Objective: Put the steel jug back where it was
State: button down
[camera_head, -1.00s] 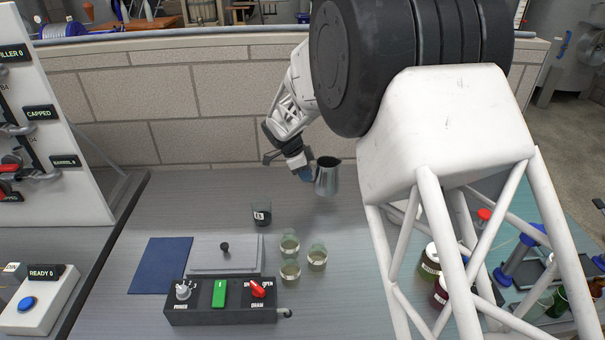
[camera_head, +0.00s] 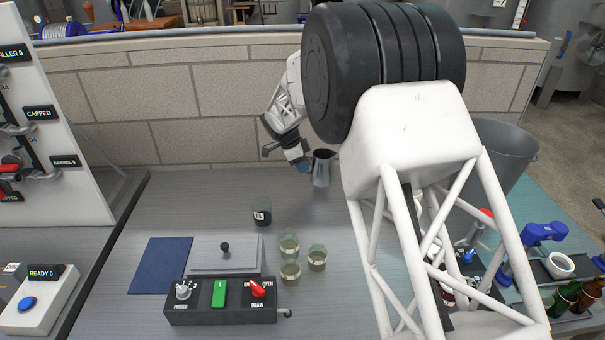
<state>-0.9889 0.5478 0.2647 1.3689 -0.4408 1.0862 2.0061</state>
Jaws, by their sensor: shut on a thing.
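The steel jug (camera_head: 322,171) is a shiny grey metal vessel near the back of the metal bench, close to the stone wall. It looks upright. My gripper (camera_head: 304,165) comes in from its left and is shut on the jug's left side, where the handle would be; the fingertips are small and partly hidden. Whether the jug's base touches the bench or hangs just above it, I cannot tell.
A dark glass with a label (camera_head: 262,213) and several small glasses (camera_head: 289,246) stand in the middle of the bench. A control box (camera_head: 220,301), a lidded plate (camera_head: 224,254) and a blue mat (camera_head: 160,265) lie in front. A grey bucket (camera_head: 505,150) stands at right.

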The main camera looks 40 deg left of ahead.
jog(key=shift+f, duration=1.7)
jog(key=shift+f, duration=0.15)
jog(key=c, duration=1.1)
grip_release()
jog(key=v, duration=1.2)
jog(key=shift+d, duration=0.1)
